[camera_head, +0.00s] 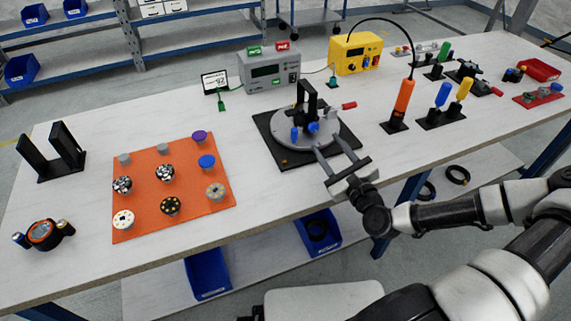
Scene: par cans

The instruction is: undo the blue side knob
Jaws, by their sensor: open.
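A fixture with a round grey plate (272,127) and an upright black bracket (307,95) stands on a black base (288,158) mid-table. Two small blue parts show low on its near side: a blue knob (295,134) at the left and another blue knob (313,127) to its right. I cannot tell which is the side knob. A red handle (349,105) sticks out at the right. My gripper (327,143) is open at the fixture's near right edge, its fingers pointing toward the blue parts. Nothing shows between the fingers. Contact with the plate cannot be told.
An orange mat (144,228) with several round caps lies to the left. A grey power unit (270,70) and a yellow unit (356,52) stand behind. An orange-handled tool (403,100) and blue and yellow handles stand to the right. The table's front strip is clear.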

